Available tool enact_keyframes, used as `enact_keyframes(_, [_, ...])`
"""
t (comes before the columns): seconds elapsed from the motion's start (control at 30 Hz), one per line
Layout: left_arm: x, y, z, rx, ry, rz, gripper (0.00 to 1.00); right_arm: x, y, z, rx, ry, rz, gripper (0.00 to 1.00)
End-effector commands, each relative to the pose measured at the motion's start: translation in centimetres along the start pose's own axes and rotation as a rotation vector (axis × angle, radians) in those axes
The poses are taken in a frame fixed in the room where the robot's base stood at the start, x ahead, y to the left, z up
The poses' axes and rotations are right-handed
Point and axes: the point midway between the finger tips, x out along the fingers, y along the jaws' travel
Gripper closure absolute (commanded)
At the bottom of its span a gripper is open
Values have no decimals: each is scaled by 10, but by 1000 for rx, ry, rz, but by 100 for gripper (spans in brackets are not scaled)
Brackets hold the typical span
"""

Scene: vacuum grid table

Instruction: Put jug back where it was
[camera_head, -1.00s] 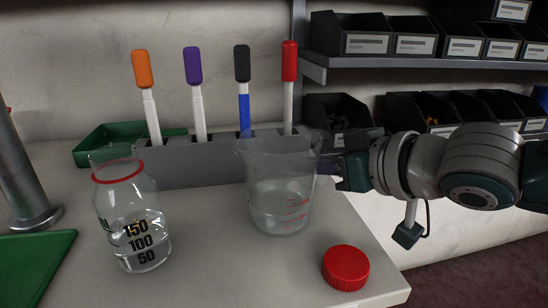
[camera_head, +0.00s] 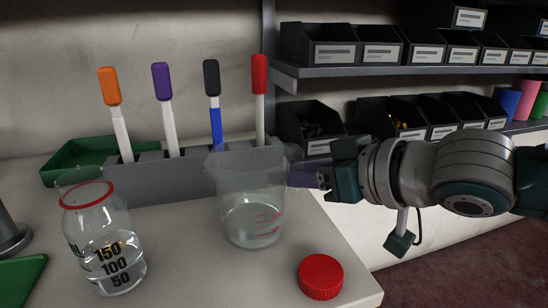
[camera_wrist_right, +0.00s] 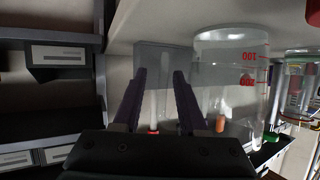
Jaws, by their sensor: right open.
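The clear jug (camera_head: 248,205) with red markings stands upright on the white table, holding a little clear liquid. It also shows on the right of the right wrist view (camera_wrist_right: 232,95), which sees the scene upside down. My right gripper (camera_head: 300,175) is open just right of the jug. In the right wrist view its two dark fingers (camera_wrist_right: 160,88) are apart with nothing gripped between them, and the jug is outside them. The jug's handle cannot be made out. My left gripper is not in view.
A red cap (camera_head: 320,276) lies near the table's right edge. A glass bottle (camera_head: 108,250) marked 150, 100, 50 stands at left. Behind the jug is a grey rack (camera_head: 165,182) with several colored pens. A green tray (camera_head: 75,160) lies behind; shelves with black bins (camera_head: 325,45) are at right.

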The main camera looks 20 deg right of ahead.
Motion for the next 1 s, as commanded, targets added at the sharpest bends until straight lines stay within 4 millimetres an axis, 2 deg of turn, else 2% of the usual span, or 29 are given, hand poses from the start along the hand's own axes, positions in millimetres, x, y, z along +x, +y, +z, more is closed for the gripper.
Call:
enact_keyframes(0.03, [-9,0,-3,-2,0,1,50,-14,0,-3,-1,-4,0,58])
enact_keyframes(0.2, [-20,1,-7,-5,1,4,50,-52,0,-1,0,-4,0,58])
enact_keyframes(0.4, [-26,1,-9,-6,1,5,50,-82,0,-1,0,-2,1,58])
enact_keyframes(0.6, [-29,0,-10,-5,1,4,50,-94,0,0,-1,-1,0,58])
enact_keyframes(1.0, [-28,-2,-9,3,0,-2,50,-95,0,-1,-2,1,0,58])
